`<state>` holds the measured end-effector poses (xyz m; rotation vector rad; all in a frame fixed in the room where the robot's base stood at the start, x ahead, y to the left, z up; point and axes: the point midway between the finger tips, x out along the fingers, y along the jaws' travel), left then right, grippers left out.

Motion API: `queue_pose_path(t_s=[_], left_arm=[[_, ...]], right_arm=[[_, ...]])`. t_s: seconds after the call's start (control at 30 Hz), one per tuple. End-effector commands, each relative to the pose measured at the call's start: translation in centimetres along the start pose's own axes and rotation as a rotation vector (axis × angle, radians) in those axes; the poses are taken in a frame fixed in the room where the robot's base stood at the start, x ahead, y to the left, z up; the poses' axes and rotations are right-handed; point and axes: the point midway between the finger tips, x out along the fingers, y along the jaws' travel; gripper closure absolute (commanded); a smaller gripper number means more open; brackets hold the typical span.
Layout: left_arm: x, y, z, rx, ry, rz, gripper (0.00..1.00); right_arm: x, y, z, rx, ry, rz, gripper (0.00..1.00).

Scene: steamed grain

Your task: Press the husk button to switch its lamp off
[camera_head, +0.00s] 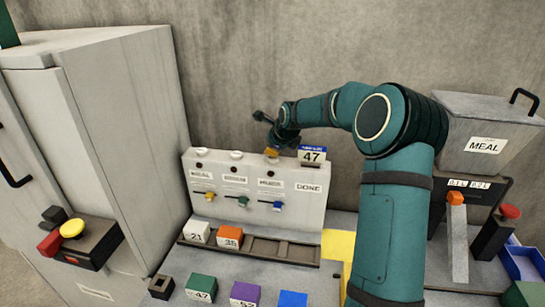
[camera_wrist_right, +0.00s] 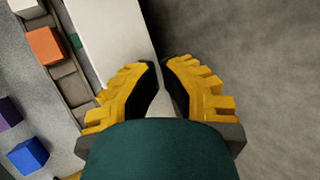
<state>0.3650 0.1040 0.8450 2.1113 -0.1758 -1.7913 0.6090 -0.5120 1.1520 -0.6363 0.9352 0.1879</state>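A pale panel (camera_head: 255,217) has several small labels that are too small to read surely; I cannot tell which marks husk. Two whitish round caps, left (camera_head: 202,152) and middle (camera_head: 236,155), sit on its top edge. In the right wrist view, the gripper (camera_wrist_right: 160,64) looks shut or nearly so, with only a narrow gap and nothing held. The white panel (camera_wrist_right: 112,35) lies left of the fingers. My left gripper is out of view.
Yellow (camera_head: 203,196), green (camera_head: 242,201) and blue (camera_head: 277,206) knobs stick out of the panel front. White (camera_head: 196,232) and orange (camera_head: 229,237) blocks sit in a tray below. A tall cabinet (camera_head: 125,120) stands left.

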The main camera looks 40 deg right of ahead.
Motion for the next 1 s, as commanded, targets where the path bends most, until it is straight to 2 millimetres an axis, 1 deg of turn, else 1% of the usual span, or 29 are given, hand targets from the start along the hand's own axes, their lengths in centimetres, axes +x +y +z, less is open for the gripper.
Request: queue_pose_path(t_s=[0.17,0.27,0.8,0.9,1.0], left_arm=[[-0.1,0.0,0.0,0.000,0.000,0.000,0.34],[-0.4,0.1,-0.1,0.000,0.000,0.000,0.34],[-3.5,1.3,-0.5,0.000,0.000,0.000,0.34],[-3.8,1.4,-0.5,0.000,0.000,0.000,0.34],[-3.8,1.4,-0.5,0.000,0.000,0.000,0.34]], right_arm=[[-0.1,-0.1,0.1,0.000,-0.001,-0.001,1.00],[-0.5,-0.3,0.3,-0.001,-0.001,-0.001,1.00],[-4.4,-2.4,2.4,0.000,-0.002,-0.002,1.00],[-4.9,-2.6,2.7,-0.001,-0.001,-0.001,1.00],[-4.9,-2.6,2.7,0.000,-0.001,-0.001,1.00]])
